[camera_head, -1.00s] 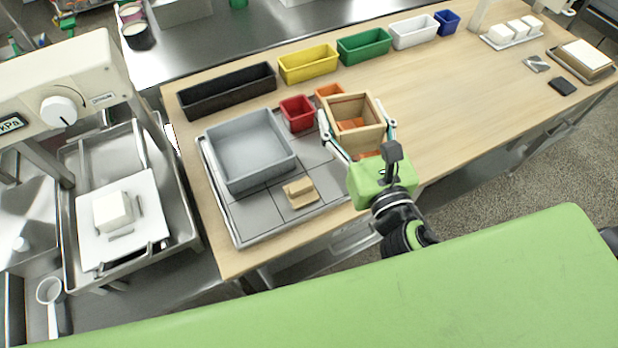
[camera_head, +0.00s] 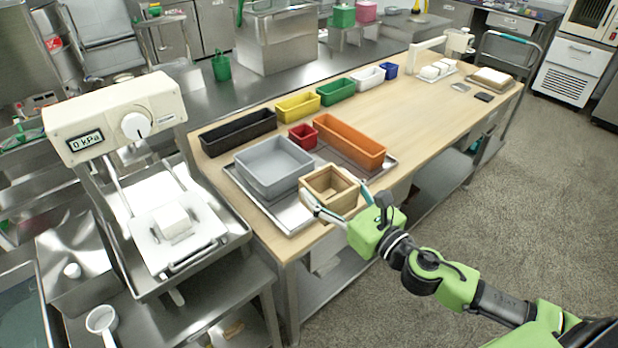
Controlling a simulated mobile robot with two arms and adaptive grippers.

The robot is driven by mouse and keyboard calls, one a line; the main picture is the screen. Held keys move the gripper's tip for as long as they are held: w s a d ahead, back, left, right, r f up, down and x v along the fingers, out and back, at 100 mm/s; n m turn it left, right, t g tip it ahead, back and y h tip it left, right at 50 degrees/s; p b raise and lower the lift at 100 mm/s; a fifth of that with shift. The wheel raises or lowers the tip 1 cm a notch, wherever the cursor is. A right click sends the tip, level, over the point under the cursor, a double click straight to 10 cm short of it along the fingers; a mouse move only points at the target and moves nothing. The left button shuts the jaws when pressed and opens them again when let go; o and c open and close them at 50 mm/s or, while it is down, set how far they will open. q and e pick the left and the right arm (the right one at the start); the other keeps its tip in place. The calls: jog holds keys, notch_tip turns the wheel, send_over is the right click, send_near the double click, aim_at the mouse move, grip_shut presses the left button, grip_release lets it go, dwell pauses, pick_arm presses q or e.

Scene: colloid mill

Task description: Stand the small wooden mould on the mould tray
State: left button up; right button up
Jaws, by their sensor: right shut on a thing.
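The small wooden mould (camera_head: 338,203), an open box with light wooden walls, is between the fingers of my right gripper (camera_head: 334,188), which is shut on it from two sides. The mould is upright and overlaps the front part of the metal mould tray (camera_head: 290,221). I cannot tell whether it touches the tray or hangs just above it. The tray also bears a grey bin (camera_head: 273,168), a small red bin (camera_head: 303,137) and a long orange bin (camera_head: 350,143). My left gripper is not in view.
Black (camera_head: 238,133), yellow (camera_head: 298,107), green, white and blue bins line the table's back. A press with a dial (camera_head: 115,120) and a white block (camera_head: 173,220) stands left. The wooden table (camera_head: 425,115) has free room to the right.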

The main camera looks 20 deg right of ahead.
jog(key=shift+n+y, duration=0.3)
jog(key=shift+y, duration=0.3)
jog(key=w+d, duration=0.1)
jog(key=d, duration=0.1)
jog(key=w+d+f+b, duration=0.1)
jog(key=w, duration=0.1)
jog(key=w+d+f, duration=0.1)
jog(key=d, duration=0.1)
jog(key=shift+w+d, duration=0.15)
jog(key=shift+d, duration=0.15)
jog(key=shift+w+d, duration=0.15)
jog(key=shift+d, duration=0.05)
jog(key=shift+w+a, duration=0.1)
jog(key=shift+w, duration=0.1)
jog(key=w+a+f+b, duration=0.2)
jog(key=w+a+f, duration=0.7)
jog(key=shift+a+f, duration=0.3)
notch_tip(320, 180, down, 2)
jog(key=shift+w+a+f+b, duration=0.1)
jog(key=shift+a+f+b, duration=0.1)
jog(key=shift+b, duration=0.55)
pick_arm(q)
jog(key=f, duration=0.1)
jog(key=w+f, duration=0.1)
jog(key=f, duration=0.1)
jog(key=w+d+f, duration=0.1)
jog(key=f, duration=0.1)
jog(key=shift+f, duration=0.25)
pick_arm(e)
jog(key=shift+f, duration=0.4)
